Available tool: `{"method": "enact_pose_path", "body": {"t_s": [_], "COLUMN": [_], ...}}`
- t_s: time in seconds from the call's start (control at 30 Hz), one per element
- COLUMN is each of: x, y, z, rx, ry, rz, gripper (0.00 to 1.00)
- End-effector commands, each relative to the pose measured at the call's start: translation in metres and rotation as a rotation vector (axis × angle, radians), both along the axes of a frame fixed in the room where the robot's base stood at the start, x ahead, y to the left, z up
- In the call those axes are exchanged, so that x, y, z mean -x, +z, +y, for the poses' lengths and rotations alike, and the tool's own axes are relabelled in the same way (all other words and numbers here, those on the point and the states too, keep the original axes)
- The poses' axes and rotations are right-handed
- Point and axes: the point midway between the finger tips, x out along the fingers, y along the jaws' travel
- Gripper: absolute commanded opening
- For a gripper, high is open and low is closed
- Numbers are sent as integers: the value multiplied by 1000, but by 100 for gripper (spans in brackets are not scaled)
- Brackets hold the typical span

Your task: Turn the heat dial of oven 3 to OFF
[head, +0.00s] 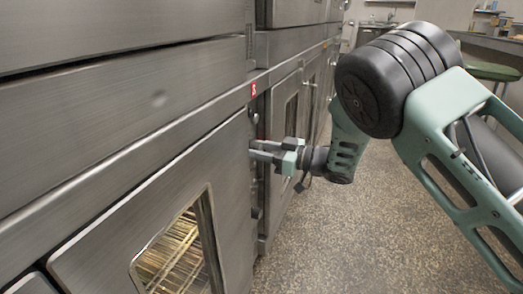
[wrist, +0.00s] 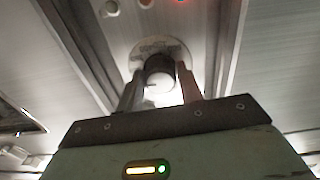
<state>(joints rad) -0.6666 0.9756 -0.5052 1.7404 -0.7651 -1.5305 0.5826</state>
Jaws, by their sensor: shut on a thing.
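In the wrist view, a round heat dial (wrist: 158,71) with a pale marked plate around it sits on a narrow steel panel. My gripper (wrist: 160,90) has one finger on each side of the dial and is shut on it. The dial's pointer and the lettering on the plate are too blurred to read. In the head view, my gripper (head: 256,151) reaches left to the narrow control strip beside an oven door. A small red tag (head: 254,90), with a numeral that looks like 3, sits above that strip. The dial in the grip cannot be made out there.
The near oven door (head: 120,195) has a lit window (head: 180,255) with racks behind it. More steel oven fronts (head: 309,90) run on toward the back. The speckled floor (head: 345,235) right of the ovens is clear. A green stool (head: 492,71) stands at the far right.

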Motion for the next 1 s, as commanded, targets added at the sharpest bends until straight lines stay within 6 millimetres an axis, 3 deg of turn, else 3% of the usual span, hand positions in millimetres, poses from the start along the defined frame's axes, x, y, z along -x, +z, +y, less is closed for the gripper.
{"method": "enact_pose_path", "body": {"t_s": [0.27, 1.0], "x": [0, -2], "y": [1, -2], "z": [0, 0], "rx": [57, 296], "ry": [0, -1], "rz": [-163, -820], "gripper": [13, 13]}}
